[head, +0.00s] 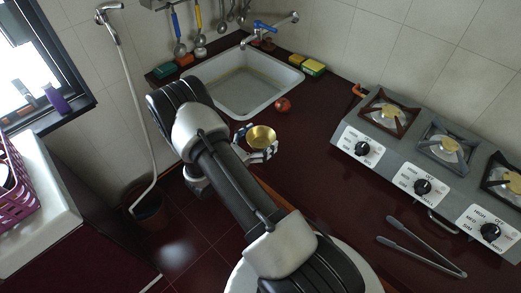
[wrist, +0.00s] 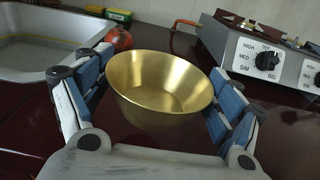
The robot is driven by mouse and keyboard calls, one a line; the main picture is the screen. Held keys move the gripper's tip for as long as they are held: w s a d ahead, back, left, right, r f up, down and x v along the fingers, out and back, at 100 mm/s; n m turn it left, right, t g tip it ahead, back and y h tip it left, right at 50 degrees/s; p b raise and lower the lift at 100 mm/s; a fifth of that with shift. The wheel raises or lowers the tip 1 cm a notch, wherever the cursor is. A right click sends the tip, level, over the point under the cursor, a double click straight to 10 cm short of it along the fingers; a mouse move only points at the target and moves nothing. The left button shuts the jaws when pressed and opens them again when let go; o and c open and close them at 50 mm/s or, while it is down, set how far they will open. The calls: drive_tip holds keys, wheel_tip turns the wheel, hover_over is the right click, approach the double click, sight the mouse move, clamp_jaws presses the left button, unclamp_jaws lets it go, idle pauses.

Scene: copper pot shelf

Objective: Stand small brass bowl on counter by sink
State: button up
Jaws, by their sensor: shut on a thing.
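The small brass bowl (head: 262,138) is upright between the fingers of my gripper (head: 258,143) in the head view. In the wrist view the bowl (wrist: 158,85) fills the middle, its open top up, with blue-padded fingers of my gripper (wrist: 155,105) on both sides. The gripper is shut on it. The bowl is over or on the dark red counter (head: 310,190), near the front corner of the sink (head: 243,84). I cannot tell whether its base touches the counter; its underside is partly hidden by the gripper.
A tomato (head: 283,104) lies beside the sink, beyond the bowl. A gas stove (head: 425,165) stands at the right, with tongs (head: 422,247) in front of it. Sponges (head: 312,67) lie behind the sink's right corner. The counter between bowl and stove is clear.

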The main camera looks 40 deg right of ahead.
drive_tip(key=shift+f+b, duration=0.6)
drive_tip(key=shift+f, duration=1.6)
drive_tip(key=shift+f, duration=0.25)
drive_tip(key=o, duration=1)
drive_tip(key=shift+c, duration=0.2)
drive_tip(key=shift+r, duration=0.1)
